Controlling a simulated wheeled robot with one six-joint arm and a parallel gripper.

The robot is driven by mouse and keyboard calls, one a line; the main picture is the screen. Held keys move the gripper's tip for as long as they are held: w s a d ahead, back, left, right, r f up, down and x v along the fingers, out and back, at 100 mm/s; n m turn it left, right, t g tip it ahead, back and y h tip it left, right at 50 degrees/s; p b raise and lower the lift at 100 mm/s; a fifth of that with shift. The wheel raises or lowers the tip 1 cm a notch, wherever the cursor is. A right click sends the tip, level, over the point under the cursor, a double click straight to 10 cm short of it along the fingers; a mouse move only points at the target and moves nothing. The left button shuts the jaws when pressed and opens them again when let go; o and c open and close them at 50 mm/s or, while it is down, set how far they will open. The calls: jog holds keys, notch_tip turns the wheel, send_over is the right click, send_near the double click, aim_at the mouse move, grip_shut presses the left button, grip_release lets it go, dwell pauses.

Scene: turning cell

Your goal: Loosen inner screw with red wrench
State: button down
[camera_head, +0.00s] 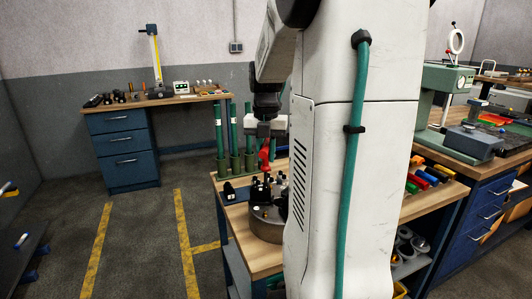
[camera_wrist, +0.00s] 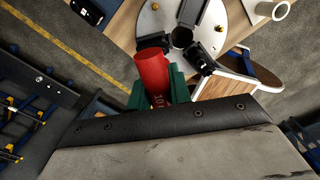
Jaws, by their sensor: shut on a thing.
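My gripper (camera_head: 265,142) is shut on the red wrench (camera_head: 265,160), which hangs below it over the round grey fixture (camera_head: 264,226) with black blocks on top. In the wrist view the red wrench (camera_wrist: 152,72) is a thick cylinder between the green fingers of my gripper (camera_wrist: 158,85). Its far end points at the light disc of the fixture (camera_wrist: 230,12), beside a black block. I cannot tell whether the wrench touches a screw. The inner screw cannot be made out; small brass knobs (camera_wrist: 219,29) show on the disc.
The fixture stands on a wooden bench (camera_head: 240,244). Green tubes (camera_head: 234,140) stand upright behind it. My white body hides the bench's middle. Coloured handles (camera_head: 428,175) lie on the right. Open floor (camera_head: 145,240) with yellow lines is at left.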

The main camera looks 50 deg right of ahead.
aim_at(266, 143)
jog(key=shift+m, duration=0.7)
jog(key=shift+r, duration=2.5)
jog(key=shift+a, duration=0.1)
